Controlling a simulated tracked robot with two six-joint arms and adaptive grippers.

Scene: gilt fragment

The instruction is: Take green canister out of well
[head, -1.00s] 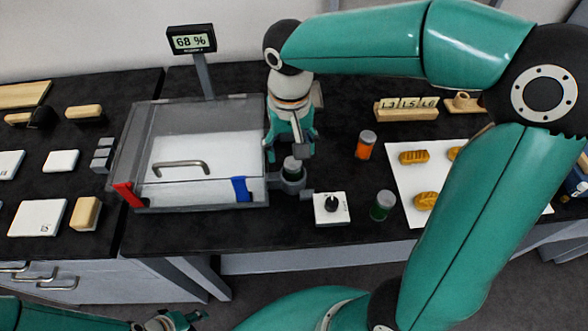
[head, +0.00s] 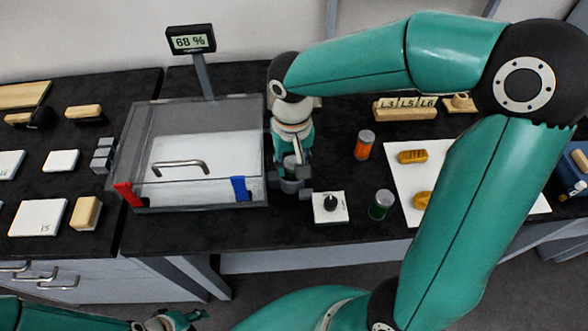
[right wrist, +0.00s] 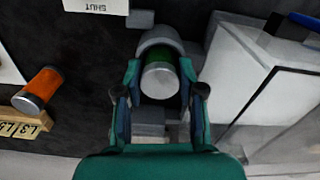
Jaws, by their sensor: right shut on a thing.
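A green canister with a grey lid (right wrist: 160,80) stands in the grey well (right wrist: 158,40) beside the clear box. My right gripper (right wrist: 160,92) is shut on this canister, with a finger on each side of it. In the head view my right gripper (head: 291,172) hides most of the canister, and the well (head: 291,188) shows just below it. A second green canister (head: 381,204) stands free on the bench, right of the dial. My left gripper (head: 180,321) is low at the left, away from the bench objects, and its fingers are too small to judge.
The clear box (head: 200,120) with a handle is close on the left of the well. A white dial box (head: 330,207) stands close on the right. An orange canister (head: 364,145), a labelled wooden rack (head: 405,113) and a white mat (head: 400,190) lie further right.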

